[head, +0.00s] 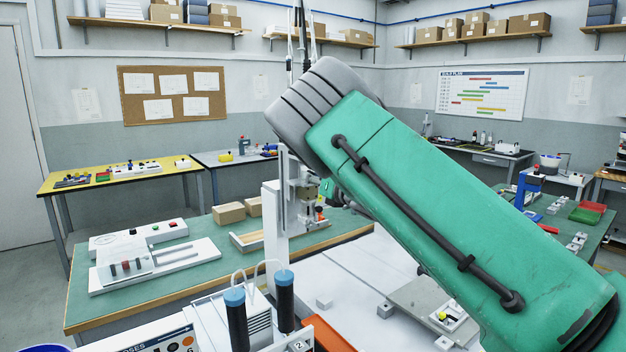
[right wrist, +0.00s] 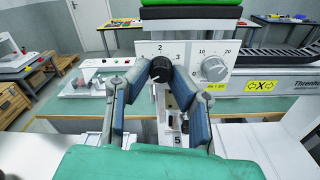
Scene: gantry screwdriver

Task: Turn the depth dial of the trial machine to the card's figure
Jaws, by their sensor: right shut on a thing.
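In the right wrist view, a white machine panel (right wrist: 188,50) carries a black dial (right wrist: 161,70) with the figures 2 and 3 near it. To its right is a light grey dial (right wrist: 214,68) marked 0, 10 and 20. My right gripper (right wrist: 162,74) is shut on the black dial, one finger on each side. The dial's exact setting is too small to read. In the head view my green right arm crosses the right half and hides much behind it; its fingers cannot be made out. My left gripper is in neither view. I cannot pick out the card.
A yellow label (right wrist: 263,86) sits right of the dials. A switch plate marked 5 (right wrist: 178,141) lies below. In the head view, a white upright machine column (head: 275,235) and two blue-capped black cylinders (head: 284,300) stand close in front. A green-topped table (head: 205,245) holds fixtures and boxes.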

